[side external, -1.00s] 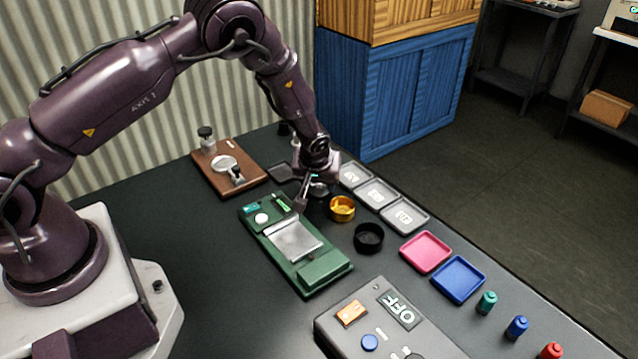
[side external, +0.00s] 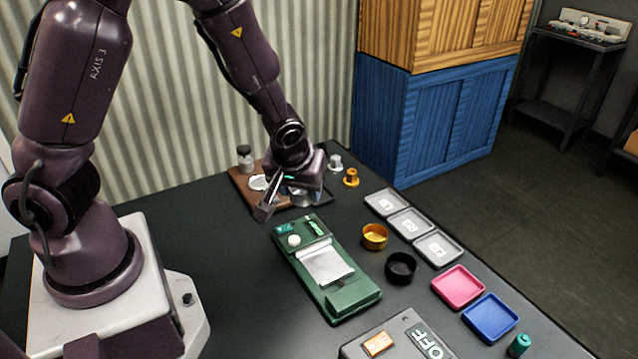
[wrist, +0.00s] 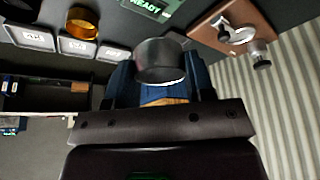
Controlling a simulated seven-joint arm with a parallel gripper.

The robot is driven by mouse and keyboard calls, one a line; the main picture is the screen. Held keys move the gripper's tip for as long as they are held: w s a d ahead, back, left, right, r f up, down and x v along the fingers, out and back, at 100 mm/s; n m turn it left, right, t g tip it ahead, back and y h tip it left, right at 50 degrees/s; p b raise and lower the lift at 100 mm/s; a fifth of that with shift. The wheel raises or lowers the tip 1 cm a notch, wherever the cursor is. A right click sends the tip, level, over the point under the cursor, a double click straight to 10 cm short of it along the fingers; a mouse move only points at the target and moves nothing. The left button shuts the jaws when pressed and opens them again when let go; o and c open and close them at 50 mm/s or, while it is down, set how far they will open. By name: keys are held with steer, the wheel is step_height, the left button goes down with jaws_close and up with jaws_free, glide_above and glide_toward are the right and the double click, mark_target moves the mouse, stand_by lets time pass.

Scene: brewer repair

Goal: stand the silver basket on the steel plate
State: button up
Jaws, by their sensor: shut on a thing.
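The silver basket (wrist: 160,62) is a round metal cup in the middle of the wrist view, held by my gripper. In the side view my gripper (side external: 298,190) is over the dark tray beside the brown board, largely hiding the basket. The steel plate (side external: 326,265) is a flat silver rectangle on top of the green device (side external: 352,303).
A brown board (side external: 240,180) with a portafilter is beside my gripper. A gold basket (side external: 375,236) and black ring (side external: 401,267) stand right of the green device. Grey trays (side external: 411,223), a pink tray (side external: 458,287) and a blue tray (side external: 490,318) line the right edge.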

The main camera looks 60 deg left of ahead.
mark_target(328, 261)
steer(key=d+f+m, duration=0.1)
steer(key=s+d+f+m, duration=0.1)
steer(key=d+f, duration=0.1)
steer(key=shift+d+f+m+h, duration=0.1)
steer(key=shift+f+m+h, duration=0.2)
steer(key=shift+h, duration=0.1)
steer(key=d+m, duration=0.1)
steer(key=d+f+m, duration=0.1)
steer(key=w+d+f+m+t+h, duration=0.1)
steer(key=d, duration=0.1)
steer(key=shift+w, duration=0.1)
steer(key=shift+w+d+f, duration=0.1)
steer(key=shift+f, duration=1.95)
steer(key=shift+f, duration=0.6)
steer(key=o, duration=1)
steer(key=shift+c, duration=1.3)
steer(key=shift+o, duration=0.5)
